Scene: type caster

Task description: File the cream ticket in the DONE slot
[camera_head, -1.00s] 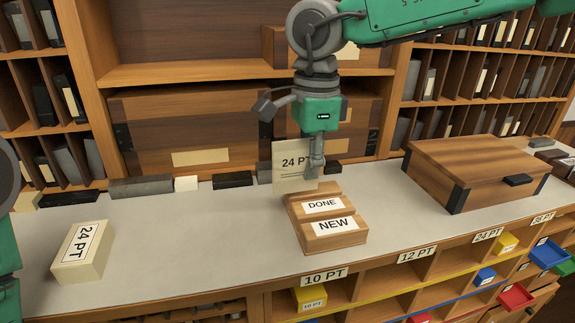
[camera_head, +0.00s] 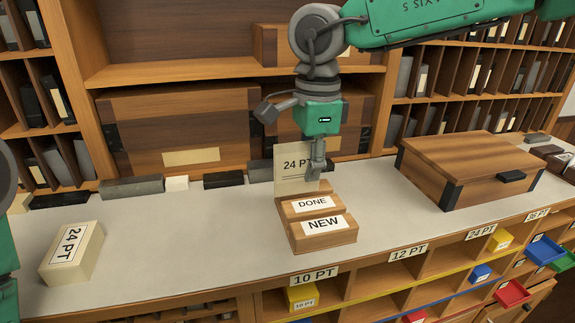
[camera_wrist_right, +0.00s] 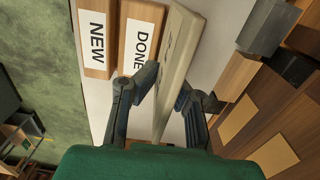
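The cream ticket (camera_head: 295,181), marked 24 PT, stands upright in my right gripper (camera_head: 316,176), just behind the DONE row. In the right wrist view my right gripper (camera_wrist_right: 167,92) has one finger on each side of the ticket (camera_wrist_right: 179,50) and is shut on it. The wooden holder (camera_head: 323,240) has a rear step labelled DONE (camera_head: 313,203) and a front step labelled NEW (camera_head: 323,223). The ticket's lower edge is at the holder's back; I cannot tell whether it is in the slot. My left gripper is out of view; only part of its arm shows at the left edge.
A cream 24 PT block (camera_head: 72,252) lies at the left of the counter. A wooden case (camera_head: 468,165) stands at the right. Dark and grey bars (camera_head: 132,187) line the back. Counter around the holder is clear. Labelled cubbies (camera_head: 370,280) lie below the front edge.

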